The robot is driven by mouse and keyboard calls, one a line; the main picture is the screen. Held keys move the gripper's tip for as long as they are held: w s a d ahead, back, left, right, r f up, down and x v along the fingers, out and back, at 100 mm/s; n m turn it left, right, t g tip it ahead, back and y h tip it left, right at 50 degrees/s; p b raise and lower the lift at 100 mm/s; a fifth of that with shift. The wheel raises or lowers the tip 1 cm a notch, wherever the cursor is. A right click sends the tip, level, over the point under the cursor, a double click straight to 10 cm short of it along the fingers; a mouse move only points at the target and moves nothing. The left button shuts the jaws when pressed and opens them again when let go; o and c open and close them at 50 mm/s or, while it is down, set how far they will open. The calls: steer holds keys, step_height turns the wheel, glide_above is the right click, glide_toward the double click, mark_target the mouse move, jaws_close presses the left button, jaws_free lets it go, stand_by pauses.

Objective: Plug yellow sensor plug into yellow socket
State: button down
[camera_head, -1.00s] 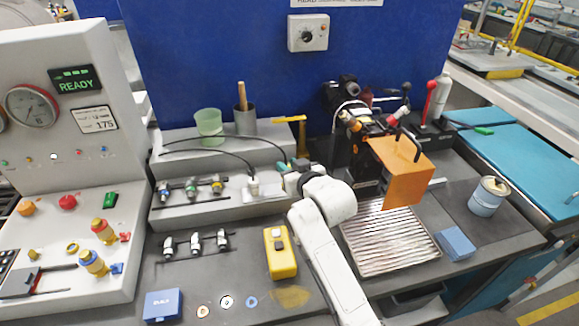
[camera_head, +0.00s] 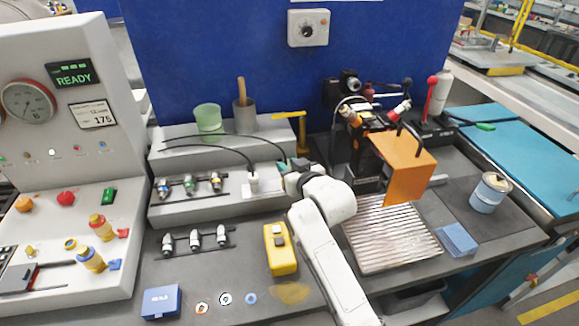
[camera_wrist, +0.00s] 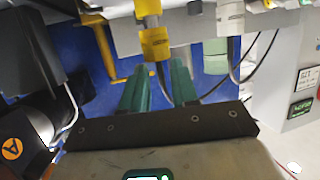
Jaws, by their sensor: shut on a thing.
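My gripper (camera_wrist: 157,75) has green fingers and is shut on the yellow sensor plug (camera_wrist: 155,44), with a dark cable hanging behind it in the wrist view. Just beyond the plug, a grey and yellow part (camera_wrist: 147,8) lines up with it; I cannot tell whether they touch or whether this is the yellow socket. In the head view my gripper (camera_head: 283,167) is over the right end of the grey stepped block, and the wrist hides the plug. Blue, green and yellow-ringed connectors (camera_head: 216,182) stand in a row on that block's lower step.
A white plug (camera_head: 253,183) with a black cable stands left of my gripper. A green cup (camera_head: 208,118) and a yellow T-handle (camera_head: 296,120) stand behind. An orange guarded machine (camera_head: 405,165) and ribbed tray (camera_head: 392,234) are to the right. A yellow box (camera_head: 280,250) lies in front.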

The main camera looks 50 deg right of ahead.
steer(key=shift+f+b, duration=0.4)
steer(key=shift+f, duration=0.25)
steer(key=c, duration=0.8)
jaws_free()
steer(key=b+v, duration=0.1)
steer(key=v, duration=0.9)
steer(key=shift+s+a+r, duration=0.1)
steer(key=shift+s+a, duration=0.05)
steer(key=shift+s, duration=0.2)
